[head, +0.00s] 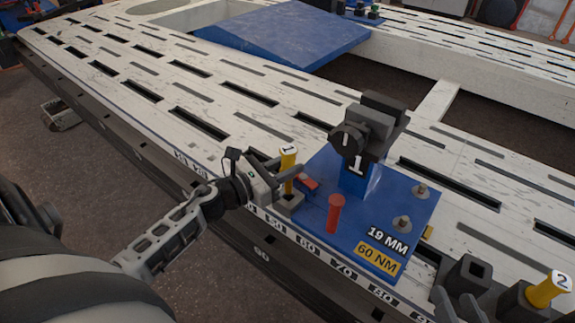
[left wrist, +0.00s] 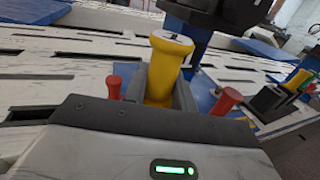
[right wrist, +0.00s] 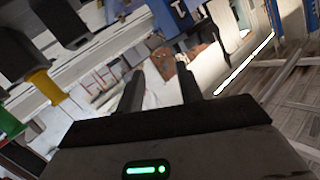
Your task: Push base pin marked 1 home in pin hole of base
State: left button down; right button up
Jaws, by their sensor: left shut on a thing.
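The yellow base pin marked 1 (head: 288,172) stands upright at the left corner of the blue base (head: 375,215). My left gripper (head: 284,178) is shut on this pin below its head; the pin also shows between the fingers in the left wrist view (left wrist: 165,72).
A red-headed pin (head: 335,213) stands on the base near its front edge, with another red part (head: 308,183) behind. A dark clamp tower (head: 370,130) rises from the base. Yellow pin 2 (head: 546,289) and an empty dark holder (head: 467,274) are at right. The slotted bench (head: 130,62) is clear at left.

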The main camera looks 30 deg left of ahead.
pick_arm(q)
jog(key=shift+f, duration=0.15)
jog(key=shift+f+b, duration=0.55)
jog(key=shift+b, duration=0.2)
pick_arm(e)
jog(key=shift+w+a+r+m+t+y, duration=0.1)
jog(key=shift+a+r+m+t+y, duration=0.1)
jog(key=shift+r+m+t+y, duration=0.15)
pick_arm(q)
jog(key=shift+f, duration=0.1)
pick_arm(e)
jog(key=shift+r, duration=0.1)
pick_arm(q)
jog(key=shift+f+b, duration=0.3)
jog(key=shift+b, duration=0.1)
jog(key=shift+f, duration=0.1)
pick_arm(e)
jog(key=shift+a+r, duration=0.15)
jog(key=shift+r, duration=0.1)
pick_arm(q)
jog(key=shift+f+b, duration=0.3)
jog(key=shift+b, duration=0.1)
pick_arm(e)
jog(key=shift+m+y, duration=0.25)
